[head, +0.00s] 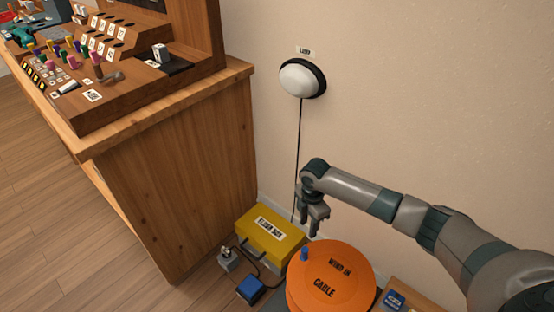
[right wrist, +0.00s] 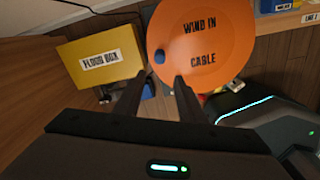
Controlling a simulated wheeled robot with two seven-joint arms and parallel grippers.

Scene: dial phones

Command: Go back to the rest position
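My right arm comes in from the right in the head view. Its gripper (head: 314,219) points down, above and behind the orange reel marked "WIND IN CABLE" (head: 333,268). In the right wrist view the two fingers of this gripper (right wrist: 155,85) stand apart with nothing between them. The reel's blue knob (head: 304,254) is below the gripper and apart from it; it also shows in the right wrist view (right wrist: 159,57). My left gripper is not in either view.
A wooden desk (head: 180,170) with a switchboard is at left. A round lamp (head: 301,79) hangs on the wall.

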